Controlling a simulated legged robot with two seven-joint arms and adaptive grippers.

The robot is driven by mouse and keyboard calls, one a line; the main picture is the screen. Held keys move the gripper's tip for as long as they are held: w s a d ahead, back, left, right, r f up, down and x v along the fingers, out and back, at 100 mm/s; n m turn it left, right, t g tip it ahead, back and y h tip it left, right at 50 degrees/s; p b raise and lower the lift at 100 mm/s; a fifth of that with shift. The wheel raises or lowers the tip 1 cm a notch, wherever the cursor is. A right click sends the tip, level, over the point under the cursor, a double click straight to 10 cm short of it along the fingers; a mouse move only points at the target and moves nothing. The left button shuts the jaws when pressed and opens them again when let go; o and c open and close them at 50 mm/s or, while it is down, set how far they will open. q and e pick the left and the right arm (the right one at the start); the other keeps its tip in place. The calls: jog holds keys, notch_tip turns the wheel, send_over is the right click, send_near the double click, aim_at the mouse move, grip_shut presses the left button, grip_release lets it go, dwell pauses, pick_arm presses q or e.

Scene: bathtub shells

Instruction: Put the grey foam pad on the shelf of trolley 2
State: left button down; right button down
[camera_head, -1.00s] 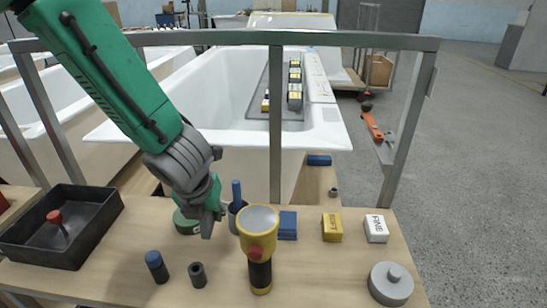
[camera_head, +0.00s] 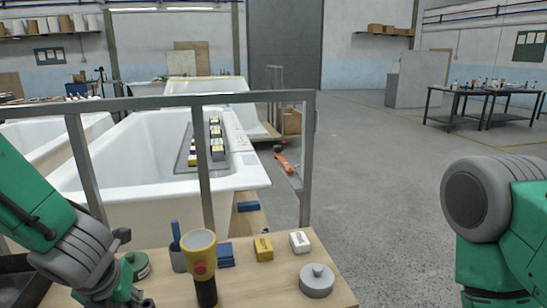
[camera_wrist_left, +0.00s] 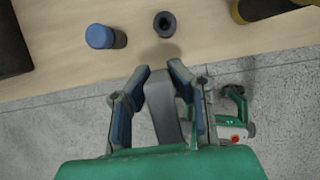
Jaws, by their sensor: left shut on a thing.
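My left gripper (camera_wrist_left: 160,78) is shut on a grey, flat-sided piece (camera_wrist_left: 163,108), which looks like the grey foam pad, in the left wrist view. It is held beyond the front edge of the wooden worktop (camera_wrist_left: 75,60), over the floor. In the head view this gripper (camera_head: 130,300) is cut by the bottom edge, and the pad cannot be made out. My right arm shows at the right, but its gripper is out of view. No trolley label is readable, so I cannot tell which is trolley 2.
The worktop carries a yellow torch (camera_head: 203,262), a blue block (camera_head: 225,254), a yellow block (camera_head: 263,248), a white block (camera_head: 299,242) and a grey round weight (camera_head: 316,281). A metal frame (camera_head: 203,165) stands behind. A white bathtub (camera_head: 150,200) lies beyond.

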pick_arm(q)
jog(key=shift+s+a+n, duration=0.2)
jog(key=shift+s+n, duration=0.15)
jog(key=shift+n, duration=0.05)
jog(key=s+d+f+n+g, duration=0.1)
jog(key=s+n+g, duration=0.1)
jog(key=n, duration=0.8)
jog(key=s+d+f+n+g, duration=0.1)
jog(key=n+g, duration=0.3)
jog(key=n, duration=0.7)
jog(key=s+d+f+n+g+h, duration=0.1)
jog(key=s+d+f+n+g, duration=0.1)
jog(key=n, duration=0.9)
jog(key=shift+s+f+g+p, duration=0.3)
jog(key=shift+f+g+p, duration=0.1)
jog(key=shift+f, duration=0.15)
pick_arm(e)
jog(key=shift+a+r, duration=0.15)
jog(key=shift+r, duration=0.3)
pick_arm(q)
jog(key=shift+a, duration=0.1)
pick_arm(e)
jog(key=shift+a, duration=0.2)
jog(key=shift+d, duration=0.1)
